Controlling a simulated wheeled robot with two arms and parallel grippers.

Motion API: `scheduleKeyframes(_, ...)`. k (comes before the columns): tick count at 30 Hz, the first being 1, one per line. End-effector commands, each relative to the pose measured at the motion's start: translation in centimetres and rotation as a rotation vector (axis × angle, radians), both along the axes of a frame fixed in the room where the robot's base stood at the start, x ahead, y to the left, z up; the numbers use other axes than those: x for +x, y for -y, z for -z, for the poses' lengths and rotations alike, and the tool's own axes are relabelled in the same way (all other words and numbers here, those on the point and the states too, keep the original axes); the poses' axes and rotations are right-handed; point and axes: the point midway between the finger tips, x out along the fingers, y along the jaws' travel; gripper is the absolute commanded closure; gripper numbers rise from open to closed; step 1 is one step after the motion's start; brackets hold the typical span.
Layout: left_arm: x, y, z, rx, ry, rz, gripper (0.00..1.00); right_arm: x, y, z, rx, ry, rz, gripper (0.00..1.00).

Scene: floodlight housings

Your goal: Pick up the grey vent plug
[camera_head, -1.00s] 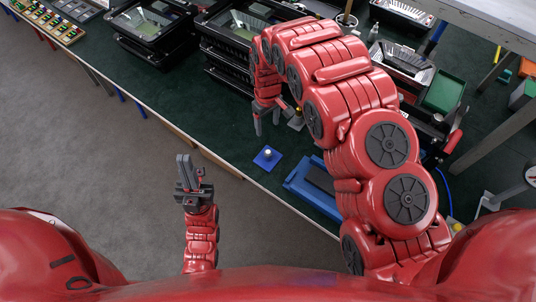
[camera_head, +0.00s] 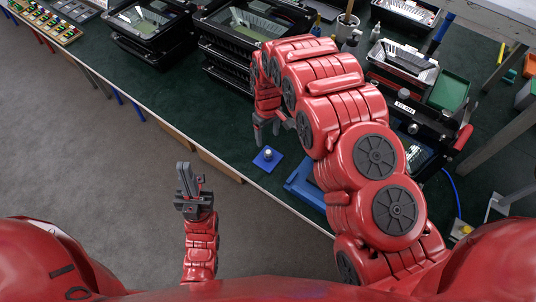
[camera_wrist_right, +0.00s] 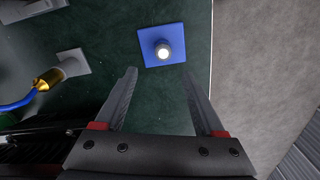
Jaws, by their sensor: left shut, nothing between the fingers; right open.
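The grey vent plug (camera_head: 268,154) stands on a small blue square pad (camera_head: 262,164) near the table's front edge. In the right wrist view the plug (camera_wrist_right: 163,50) is a short round piece with a bright pale top, seen from above on the blue pad (camera_wrist_right: 148,36). My right gripper (camera_head: 267,134) is open and empty just beyond the plug in the head view. In the right wrist view its fingers (camera_wrist_right: 160,74) point towards the pad, with the plug ahead of the gap and apart from both fingertips. My left gripper (camera_head: 186,168) is shut and empty, off the table's front edge.
A grey block (camera_wrist_right: 72,61) and a brass-ended blue hose (camera_wrist_right: 42,82) lie left of the pad in the wrist view. A blue tray (camera_head: 304,184) is right of the pad. Black-framed housings (camera_head: 150,27) stand behind. Dark green table left of the pad is clear.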

Motion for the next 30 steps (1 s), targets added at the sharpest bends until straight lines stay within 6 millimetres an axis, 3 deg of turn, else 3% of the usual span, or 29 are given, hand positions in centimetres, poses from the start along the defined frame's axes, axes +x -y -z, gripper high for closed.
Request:
scheduleKeyframes(6, 0.0, 0.0, -1.1, 0.000, 0.000, 0.000, 1.00, -0.1, 0.0, 2.2, -0.001, -0.001, 0.001, 0.29)
scheduleKeyframes(11, 0.0, 0.0, -1.7, 0.000, 0.000, 0.000, 1.00, -0.2, 0.0, 2.9, -0.001, -0.002, 0.000, 0.29)
scheduleKeyframes(18, 0.0, 0.0, -4.0, 0.000, 0.000, 0.000, 1.00, -1.3, 0.2, 5.6, -0.003, -0.004, -0.001, 0.29)
scheduleKeyframes(24, 0.0, 0.0, -4.3, 0.000, 0.000, 0.000, 1.00, -1.0, 0.1, 7.4, 0.000, 0.001, -0.001, 0.29)
scheduleKeyframes(30, 0.0, 0.0, -4.4, 0.000, 0.000, 0.000, 1.00, -0.9, 0.1, 7.8, 0.001, 0.003, -0.001, 0.29)
